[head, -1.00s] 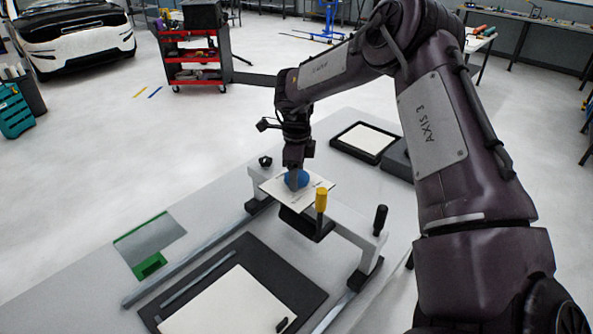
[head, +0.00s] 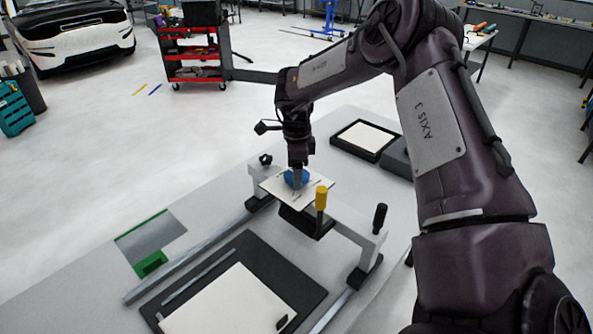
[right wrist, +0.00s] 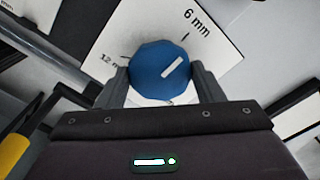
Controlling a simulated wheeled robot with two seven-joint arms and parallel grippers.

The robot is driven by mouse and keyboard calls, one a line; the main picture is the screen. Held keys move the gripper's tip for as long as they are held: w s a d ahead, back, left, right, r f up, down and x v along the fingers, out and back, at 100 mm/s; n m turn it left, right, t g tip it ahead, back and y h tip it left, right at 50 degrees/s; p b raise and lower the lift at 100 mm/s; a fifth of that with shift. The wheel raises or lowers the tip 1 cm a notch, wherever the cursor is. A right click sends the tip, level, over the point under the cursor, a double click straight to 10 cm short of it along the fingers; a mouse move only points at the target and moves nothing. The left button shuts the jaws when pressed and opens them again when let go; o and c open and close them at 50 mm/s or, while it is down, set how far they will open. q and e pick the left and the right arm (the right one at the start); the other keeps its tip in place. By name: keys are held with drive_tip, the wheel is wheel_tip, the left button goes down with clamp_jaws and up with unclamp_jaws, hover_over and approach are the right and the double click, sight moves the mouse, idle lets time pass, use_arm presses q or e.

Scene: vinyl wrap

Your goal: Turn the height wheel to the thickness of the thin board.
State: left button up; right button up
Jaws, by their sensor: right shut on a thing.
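The height wheel (head: 296,178) is a blue knob on a white dial plate (head: 318,190) on the bridge of the gantry. In the right wrist view the wheel (right wrist: 161,73) has a white pointer mark slanting up to the right, toward the "6 mm" label (right wrist: 197,24). A partly hidden "12 m…" label (right wrist: 109,61) is at its left. My right gripper (head: 297,186) comes down from above and is shut on the wheel, one finger on each side. Boards (head: 230,306) (head: 366,137) lie on dark trays; their thickness cannot be told. My left gripper is not in view.
The gantry bridge (head: 345,228) stands on rails (head: 200,262) across the grey table. A green-edged plate (head: 150,243) lies at the left.

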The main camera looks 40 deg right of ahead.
drive_tip(key=o, duration=1)
drive_tip(key=shift+r, duration=0.1)
drive_tip(key=shift+r, duration=0.35)
wheel_tip(320, 180, up, 7)
drive_tip(key=shift+b, duration=0.5)
drive_tip(key=shift+f, duration=0.1)
